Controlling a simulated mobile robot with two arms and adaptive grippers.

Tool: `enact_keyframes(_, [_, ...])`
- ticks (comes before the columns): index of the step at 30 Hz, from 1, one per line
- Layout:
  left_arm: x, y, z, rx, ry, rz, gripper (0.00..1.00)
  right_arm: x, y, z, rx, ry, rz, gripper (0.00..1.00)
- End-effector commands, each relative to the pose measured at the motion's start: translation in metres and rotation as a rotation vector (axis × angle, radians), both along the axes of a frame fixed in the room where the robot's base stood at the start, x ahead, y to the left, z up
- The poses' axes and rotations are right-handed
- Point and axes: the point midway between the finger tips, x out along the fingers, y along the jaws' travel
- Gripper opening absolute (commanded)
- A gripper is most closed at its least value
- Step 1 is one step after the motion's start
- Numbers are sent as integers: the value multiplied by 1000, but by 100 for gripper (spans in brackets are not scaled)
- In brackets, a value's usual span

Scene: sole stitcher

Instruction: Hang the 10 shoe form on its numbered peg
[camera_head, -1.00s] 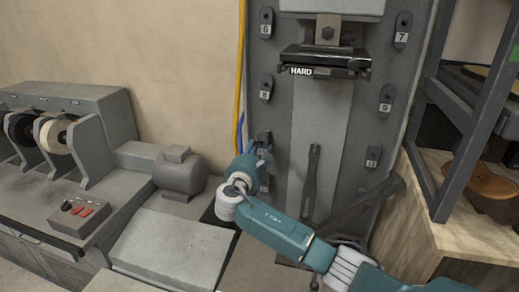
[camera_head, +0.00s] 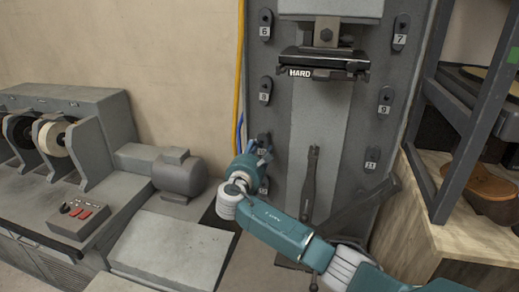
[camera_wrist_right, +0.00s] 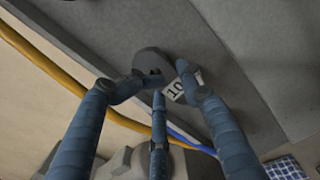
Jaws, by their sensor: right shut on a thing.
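The 10 shoe form (camera_wrist_right: 151,62) is a dark, rounded piece with a hole, against the grey panel in the right wrist view. A white label reading 10 (camera_wrist_right: 174,90) shows beside the fingers. My right gripper (camera_wrist_right: 161,82) has its blue fingers closed around the form. In the head view my right gripper (camera_head: 254,160) is at the panel's left edge, below the 8 form (camera_head: 265,88). The gripper hides much of the 10 form there. I cannot tell whether its hole is over the peg. My left gripper is not in view.
Other forms hang on the panel: 6 (camera_head: 265,20), 7 (camera_head: 401,30), 9 (camera_head: 386,97) and 11 (camera_head: 372,157). A black HARD plate (camera_head: 322,61) juts out above. A yellow hose (camera_head: 240,70) runs along the left. A motor (camera_head: 180,176) stands left; a wooden cabinet is right.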

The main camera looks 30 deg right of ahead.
Motion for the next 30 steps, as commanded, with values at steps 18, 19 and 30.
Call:
enact_keyframes(18, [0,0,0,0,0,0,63,3,-3,3,-2,-4,0,0])
enact_keyframes(19, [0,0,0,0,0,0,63,3,-4,3,-2,-4,0,0])
enact_keyframes(30, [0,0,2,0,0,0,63,7,-10,3,-2,-5,-1,0])
